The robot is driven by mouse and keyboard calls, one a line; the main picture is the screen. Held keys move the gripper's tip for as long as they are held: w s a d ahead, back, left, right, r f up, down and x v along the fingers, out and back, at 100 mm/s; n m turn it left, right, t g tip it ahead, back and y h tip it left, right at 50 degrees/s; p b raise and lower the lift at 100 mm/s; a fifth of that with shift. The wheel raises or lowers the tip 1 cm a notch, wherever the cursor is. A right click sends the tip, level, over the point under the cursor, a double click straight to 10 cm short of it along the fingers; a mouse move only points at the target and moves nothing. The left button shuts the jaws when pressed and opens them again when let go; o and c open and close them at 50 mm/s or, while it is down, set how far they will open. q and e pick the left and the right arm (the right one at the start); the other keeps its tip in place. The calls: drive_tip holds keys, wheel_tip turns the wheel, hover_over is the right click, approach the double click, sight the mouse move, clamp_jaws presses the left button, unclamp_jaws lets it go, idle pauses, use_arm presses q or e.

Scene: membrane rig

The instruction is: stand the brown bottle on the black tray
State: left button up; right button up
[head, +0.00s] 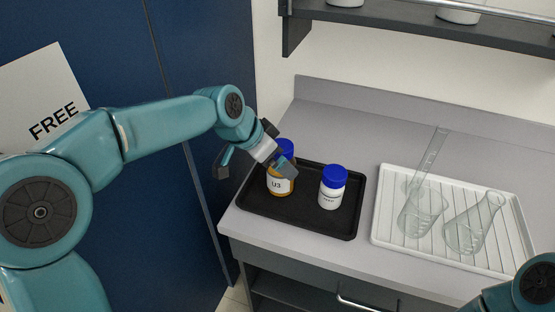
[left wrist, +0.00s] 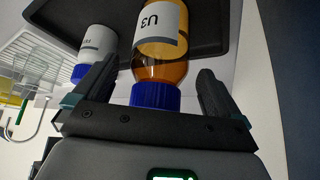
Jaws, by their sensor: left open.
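The brown bottle (head: 281,186) has a blue cap and a white label marked U3. It stands upright on the left part of the black tray (head: 318,228). In the left wrist view the brown bottle (left wrist: 160,70) shows upside down, its blue cap between my fingers. My left gripper (head: 283,163) is open at the top of the bottle, one finger on each side with gaps visible in the left wrist view (left wrist: 155,78). The gripper hides part of the cap and shoulder in the head view. My right gripper is out of view.
A white bottle with a blue cap (head: 332,188) stands on the same tray, to the right. A shelf (head: 400,30) hangs above the back.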

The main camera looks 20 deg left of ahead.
use_arm(q)
drive_tip(key=v, duration=1)
drive_tip(key=shift+s+r, duration=0.2)
